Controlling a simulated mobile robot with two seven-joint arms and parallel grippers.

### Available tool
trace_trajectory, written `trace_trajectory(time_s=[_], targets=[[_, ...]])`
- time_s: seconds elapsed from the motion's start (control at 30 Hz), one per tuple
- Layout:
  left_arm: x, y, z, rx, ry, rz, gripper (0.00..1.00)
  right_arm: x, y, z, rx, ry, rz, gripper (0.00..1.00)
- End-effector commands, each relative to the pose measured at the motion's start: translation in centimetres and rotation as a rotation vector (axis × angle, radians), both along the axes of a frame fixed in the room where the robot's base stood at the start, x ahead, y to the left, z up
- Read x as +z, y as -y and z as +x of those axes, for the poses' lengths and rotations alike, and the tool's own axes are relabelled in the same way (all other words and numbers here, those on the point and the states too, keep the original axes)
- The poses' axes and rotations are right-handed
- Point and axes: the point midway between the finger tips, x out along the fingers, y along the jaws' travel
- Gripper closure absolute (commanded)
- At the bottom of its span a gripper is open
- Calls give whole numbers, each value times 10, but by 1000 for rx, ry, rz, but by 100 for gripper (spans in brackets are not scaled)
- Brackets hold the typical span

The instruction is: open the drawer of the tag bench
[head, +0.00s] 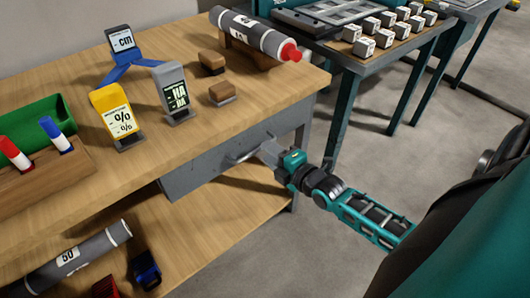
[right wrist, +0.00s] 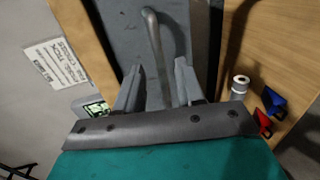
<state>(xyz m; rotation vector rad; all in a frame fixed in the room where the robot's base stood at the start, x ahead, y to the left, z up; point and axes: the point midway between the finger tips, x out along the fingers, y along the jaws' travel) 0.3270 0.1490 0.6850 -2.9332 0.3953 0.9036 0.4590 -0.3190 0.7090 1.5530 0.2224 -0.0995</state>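The tag bench (head: 285,95) is a wooden table with a grey drawer (head: 195,178) under its top. The drawer front looks flush with the bench edge. A pale bar handle (head: 243,157) sticks out from it. My right gripper (head: 266,149) is at the handle's right end in the head view. In the right wrist view, the two grey fingers of my right gripper (right wrist: 158,68) stand apart, with the handle (right wrist: 155,40) running between them and clear space showing beside it. Contact cannot be made out. My left gripper is not in view.
On the bench top stand a yellow tag holder (head: 117,115), a grey one (head: 173,92), a blue one (head: 122,42) and a grey roll (head: 250,34). A lower shelf (head: 190,230) holds another roll (head: 80,258). The floor (head: 320,245) right of the bench is clear.

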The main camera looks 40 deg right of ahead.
Motion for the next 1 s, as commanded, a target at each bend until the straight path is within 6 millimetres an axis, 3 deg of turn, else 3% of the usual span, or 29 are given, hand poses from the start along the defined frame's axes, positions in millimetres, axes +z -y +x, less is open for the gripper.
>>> trace_trajectory(time_s=[0.2, 0.6, 1.0], targets=[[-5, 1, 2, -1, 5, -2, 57, -5, -2, 22, 0, 0, 0, 62], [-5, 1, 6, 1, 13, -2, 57, -6, -3, 27, 0, 0, 1, 63], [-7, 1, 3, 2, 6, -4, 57, -6, -3, 27, 0, 0, 1, 100]])
